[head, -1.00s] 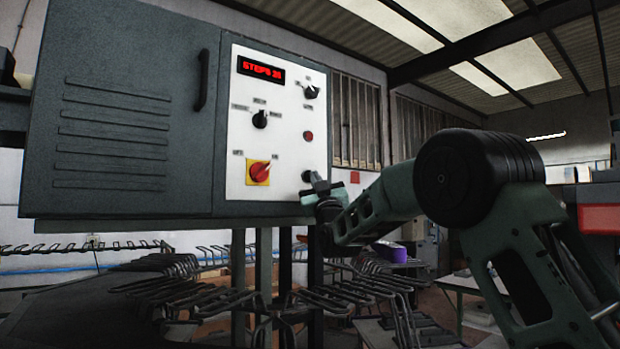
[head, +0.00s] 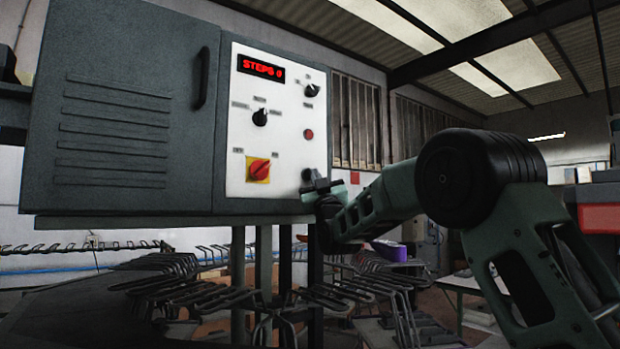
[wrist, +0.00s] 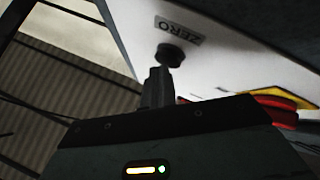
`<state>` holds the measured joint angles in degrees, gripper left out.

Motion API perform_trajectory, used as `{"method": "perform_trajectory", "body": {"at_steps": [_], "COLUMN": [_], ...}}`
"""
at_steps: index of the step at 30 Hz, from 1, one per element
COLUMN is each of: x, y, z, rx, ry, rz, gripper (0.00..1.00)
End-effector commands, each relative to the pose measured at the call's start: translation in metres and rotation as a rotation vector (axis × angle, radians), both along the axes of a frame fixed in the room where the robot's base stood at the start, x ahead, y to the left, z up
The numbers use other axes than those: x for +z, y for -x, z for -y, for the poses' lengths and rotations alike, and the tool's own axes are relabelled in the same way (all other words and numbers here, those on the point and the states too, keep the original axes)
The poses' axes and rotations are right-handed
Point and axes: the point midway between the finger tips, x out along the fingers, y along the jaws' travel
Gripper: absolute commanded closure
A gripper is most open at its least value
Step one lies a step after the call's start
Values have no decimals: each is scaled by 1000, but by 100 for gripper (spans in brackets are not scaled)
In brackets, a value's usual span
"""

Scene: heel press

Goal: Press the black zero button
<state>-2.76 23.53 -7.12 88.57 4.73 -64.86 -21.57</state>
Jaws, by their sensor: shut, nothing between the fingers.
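The black zero button (wrist: 170,54) sticks out of the white panel (wrist: 235,65) beside a ZERO label (wrist: 178,30) in the wrist view. In the head view the button (head: 307,174) is a small dark disc low on the right of the panel, partly hidden by my gripper (head: 322,184). My gripper (wrist: 158,74) is shut and empty, with its fingertips right at the button; I cannot tell whether they touch it.
A red rotary switch on a yellow plate (head: 258,169) sits left of the button. Two black knobs (head: 260,117) (head: 311,90) and a red button (head: 309,134) are above. Wire racks (head: 330,298) spread below the cabinet (head: 130,120).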

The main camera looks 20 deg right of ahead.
Motion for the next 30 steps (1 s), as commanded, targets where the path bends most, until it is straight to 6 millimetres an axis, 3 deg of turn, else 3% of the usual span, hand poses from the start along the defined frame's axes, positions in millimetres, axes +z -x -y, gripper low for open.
{"method": "perform_trajectory", "body": {"at_steps": [19,30], "x": [-2,-5], "y": [14,47], "z": [3,9], "rx": [0,0], "ry": [0,0], "rz": [0,1], "gripper": [100,100]}}
